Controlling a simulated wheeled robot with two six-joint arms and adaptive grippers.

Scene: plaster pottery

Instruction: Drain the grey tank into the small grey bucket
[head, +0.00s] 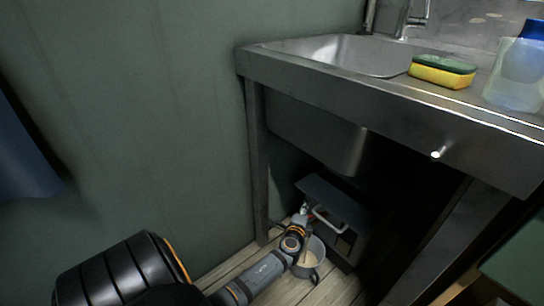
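The grey tank (348,209) stands on the floor under the sink, with a flat dark lid and a pale handle on its front. The small grey bucket (318,273) stands on the floorboards just in front of the tank, with a pale inside. It is partly hidden by my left arm. My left gripper (304,211) reaches over the bucket to the tank's front left, close to a small reddish part there. Its fingers are too small to tell whether they are open or touching anything. My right gripper is out of view.
A metal sink (335,52) on legs stands above the tank, its bowl (318,137) hanging low over it. The green wall (170,120) is close on the left.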

